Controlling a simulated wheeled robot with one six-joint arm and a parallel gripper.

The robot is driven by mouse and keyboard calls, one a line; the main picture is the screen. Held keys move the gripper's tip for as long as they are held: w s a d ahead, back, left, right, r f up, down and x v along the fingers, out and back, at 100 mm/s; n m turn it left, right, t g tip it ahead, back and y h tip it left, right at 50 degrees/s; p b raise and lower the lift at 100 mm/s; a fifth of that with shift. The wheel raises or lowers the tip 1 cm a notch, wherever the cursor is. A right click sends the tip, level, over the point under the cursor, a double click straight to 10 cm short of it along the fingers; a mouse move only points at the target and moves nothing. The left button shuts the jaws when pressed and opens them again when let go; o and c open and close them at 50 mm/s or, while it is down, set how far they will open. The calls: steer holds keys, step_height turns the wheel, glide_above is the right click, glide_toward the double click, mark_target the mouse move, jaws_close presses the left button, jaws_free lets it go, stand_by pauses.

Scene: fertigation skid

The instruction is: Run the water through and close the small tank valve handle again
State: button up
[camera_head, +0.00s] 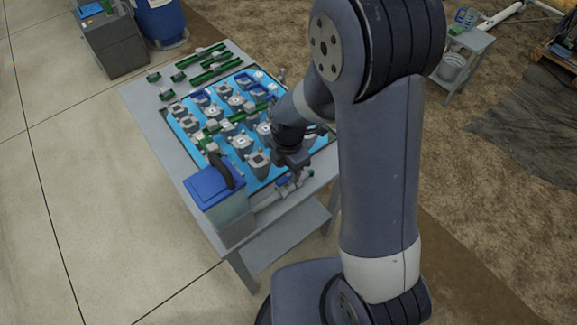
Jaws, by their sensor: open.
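A small grey tank (227,220) with a blue lid (208,184) stands at the near left corner of the grey table. A dark curved hose or handle rises beside the lid. A pale pipe (268,199) runs right from the tank along the table's front edge. Near its right end is a small valve with a blue part (282,183), which looks like its handle; its exact turn is too small to tell. My gripper (294,168) is just above this valve, open, pointing down. Whether it touches the handle I cannot tell. My arm hides part of the table's right side.
A blue tray (187,127) on the table holds several grey fittings and valves. Several green parts (212,73) lie at the table's back. A grey cabinet (118,45) and a blue barrel (160,18) stand behind. Open concrete floor lies left.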

mark_target(289, 175)
steer(key=shift+f, duration=0.15)
steer(key=shift+f+b, duration=1.95)
steer(key=shift+f, duration=0.25)
steer(key=shift+r, duration=0.1)
jaws_close()
steer(key=m, duration=0.5)
steer(key=m+b, duration=0.1)
steer(key=m, duration=0.3)
steer(key=shift+m, duration=0.3)
steer(key=m, duration=0.9)
steer(key=shift+m, duration=0.4)
